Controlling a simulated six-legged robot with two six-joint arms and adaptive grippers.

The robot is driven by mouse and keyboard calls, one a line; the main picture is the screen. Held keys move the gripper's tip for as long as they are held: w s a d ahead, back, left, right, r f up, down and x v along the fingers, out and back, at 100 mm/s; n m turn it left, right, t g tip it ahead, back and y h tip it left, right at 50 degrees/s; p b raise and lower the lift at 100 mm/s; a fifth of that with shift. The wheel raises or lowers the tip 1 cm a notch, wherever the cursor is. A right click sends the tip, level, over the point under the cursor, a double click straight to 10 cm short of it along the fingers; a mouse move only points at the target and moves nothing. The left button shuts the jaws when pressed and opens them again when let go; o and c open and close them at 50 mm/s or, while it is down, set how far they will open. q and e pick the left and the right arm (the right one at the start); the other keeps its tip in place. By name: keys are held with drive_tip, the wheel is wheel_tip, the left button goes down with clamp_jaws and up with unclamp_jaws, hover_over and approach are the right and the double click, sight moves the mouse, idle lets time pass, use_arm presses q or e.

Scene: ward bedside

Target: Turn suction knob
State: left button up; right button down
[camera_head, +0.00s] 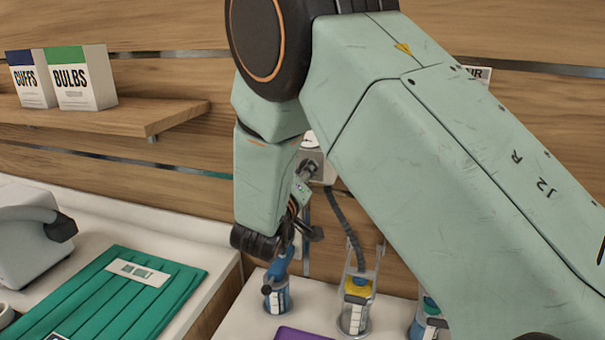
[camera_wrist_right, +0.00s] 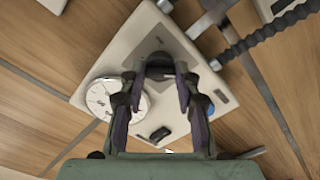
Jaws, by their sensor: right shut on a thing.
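The suction regulator is a pale box (camera_wrist_right: 165,30) with a round white gauge (camera_wrist_right: 117,99) in the right wrist view. In the head view, the regulator (camera_head: 316,160) shows on the wall, partly hidden behind my right arm. A dark knob (camera_wrist_right: 159,62) sits on its face. My right gripper (camera_wrist_right: 158,80) has its fingers on either side of the knob and is shut on it. In the head view, my right gripper (camera_head: 307,172) reaches up to the regulator and is small and partly hidden. My left gripper is in neither view.
A dark corrugated hose (camera_head: 346,222) runs down from the regulator to a clear canister with a yellow top (camera_head: 357,290). A shelf (camera_head: 120,112) holds two boxes.

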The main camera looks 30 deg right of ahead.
drive_tip(key=m+b, duration=0.5)
drive_tip(key=m, duration=0.7)
drive_tip(key=shift+r+m+b, duration=0.15)
drive_tip(key=shift+m+b, duration=0.2)
drive_tip(key=shift+m, duration=0.05)
drive_tip(key=shift+r, duration=0.1)
idle(0.4)
drive_tip(key=c, duration=1.4)
unclamp_jaws()
drive_tip(key=o, duration=0.4)
drive_tip(key=shift+f, duration=0.2)
drive_tip(key=shift+o, duration=0.2)
